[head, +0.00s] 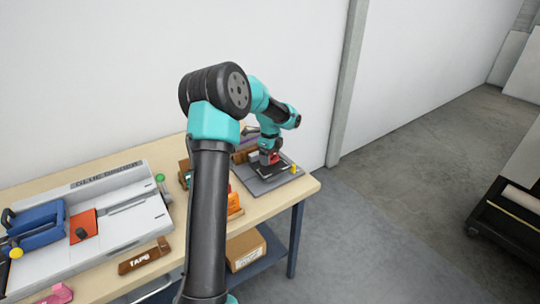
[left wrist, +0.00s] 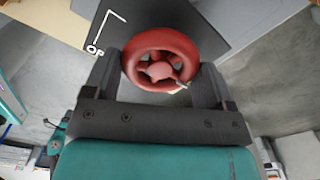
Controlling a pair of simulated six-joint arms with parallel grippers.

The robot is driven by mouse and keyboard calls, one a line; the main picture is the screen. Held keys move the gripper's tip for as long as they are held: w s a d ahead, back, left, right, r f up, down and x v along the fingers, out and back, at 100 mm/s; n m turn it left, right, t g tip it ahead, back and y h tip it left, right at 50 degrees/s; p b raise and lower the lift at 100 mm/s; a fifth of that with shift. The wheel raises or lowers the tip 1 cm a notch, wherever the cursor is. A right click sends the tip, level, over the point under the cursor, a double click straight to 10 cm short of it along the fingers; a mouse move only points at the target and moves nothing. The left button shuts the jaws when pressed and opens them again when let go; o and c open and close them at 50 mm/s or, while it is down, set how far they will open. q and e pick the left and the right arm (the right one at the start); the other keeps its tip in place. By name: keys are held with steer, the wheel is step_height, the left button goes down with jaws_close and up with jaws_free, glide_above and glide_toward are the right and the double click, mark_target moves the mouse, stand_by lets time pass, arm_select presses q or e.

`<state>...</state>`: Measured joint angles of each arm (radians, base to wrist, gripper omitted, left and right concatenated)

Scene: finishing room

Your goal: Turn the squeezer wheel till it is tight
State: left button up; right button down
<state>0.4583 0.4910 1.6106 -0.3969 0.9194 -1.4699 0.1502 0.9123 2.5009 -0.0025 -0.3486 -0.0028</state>
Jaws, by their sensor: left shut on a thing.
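The squeezer wheel (left wrist: 187,44) is a red spoked ring in the left wrist view. It sits between the two dark fingers of my left gripper (left wrist: 158,75), which is shut on it. In the head view my left gripper (head: 269,156) reaches down over a dark base plate (head: 285,181) at the table's right end. A little red of the wheel (head: 275,157) shows there. My arm and hand hide most of the squeezer, and I cannot tell how tight it is. My right gripper is in neither view.
A grey and white machine (head: 145,222) with a blue part (head: 38,228) stands on the wooden table at left. A brown tape block (head: 145,257) lies before it. A cardboard box (head: 245,249) sits under the table. Floor to the right is open up to a dark cart (head: 505,222).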

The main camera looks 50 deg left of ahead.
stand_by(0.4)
arm_select(q)
steer(key=o, duration=0.9)
steer(key=shift+c, duration=0.2)
step_height(320, 180, up, 18)
steer(key=shift+f, duration=0.25)
